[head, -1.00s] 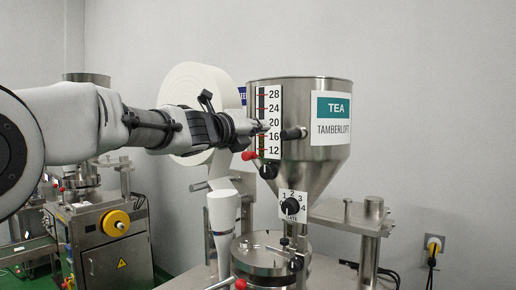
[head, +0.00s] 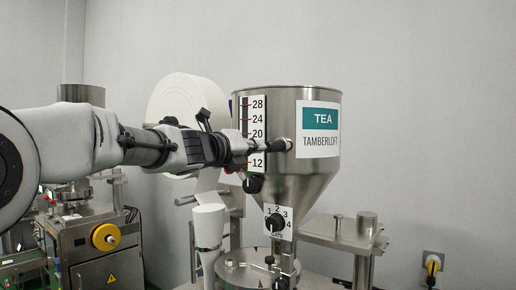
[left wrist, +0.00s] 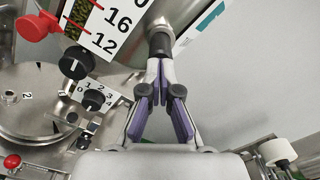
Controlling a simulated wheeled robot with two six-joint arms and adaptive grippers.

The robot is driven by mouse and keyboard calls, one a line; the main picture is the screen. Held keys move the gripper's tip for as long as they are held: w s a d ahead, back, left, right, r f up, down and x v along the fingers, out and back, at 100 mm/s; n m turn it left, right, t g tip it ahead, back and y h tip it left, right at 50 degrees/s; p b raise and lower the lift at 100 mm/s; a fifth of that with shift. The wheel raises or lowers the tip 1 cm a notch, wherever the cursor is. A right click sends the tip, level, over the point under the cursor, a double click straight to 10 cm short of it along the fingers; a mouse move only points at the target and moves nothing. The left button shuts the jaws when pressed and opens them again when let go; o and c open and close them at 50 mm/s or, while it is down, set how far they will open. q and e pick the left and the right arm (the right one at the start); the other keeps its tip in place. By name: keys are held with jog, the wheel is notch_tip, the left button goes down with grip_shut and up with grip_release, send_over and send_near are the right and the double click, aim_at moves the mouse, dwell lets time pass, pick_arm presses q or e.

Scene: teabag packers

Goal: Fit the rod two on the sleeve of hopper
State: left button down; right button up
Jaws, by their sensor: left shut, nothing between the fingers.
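The steel hopper (head: 318,178) has a TEA label, a number scale and a dark, stub-like cylinder (head: 283,145) sticking out of its wall. This looks like the sleeve, or a rod on it; I cannot tell which. My left gripper (head: 257,146) is shut and empty, at the left end of that cylinder in the head view. In the left wrist view the shut fingertips (left wrist: 160,66) are right at the dark cylinder's end (left wrist: 160,42); touching or just apart is unclear. No loose rod is identifiable. My right gripper is not in view.
A white paper roll (head: 185,100) stands behind my arm. Another machine (head: 92,245) stands at the left.

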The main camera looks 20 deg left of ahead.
pick_arm(q)
notch_tip(320, 180, up, 10)
jog(key=s+b, duration=0.1)
jog(key=shift+s+f, duration=0.15)
jog(key=shift+s, duration=0.2)
dwell(0.4)
dwell(0.4)
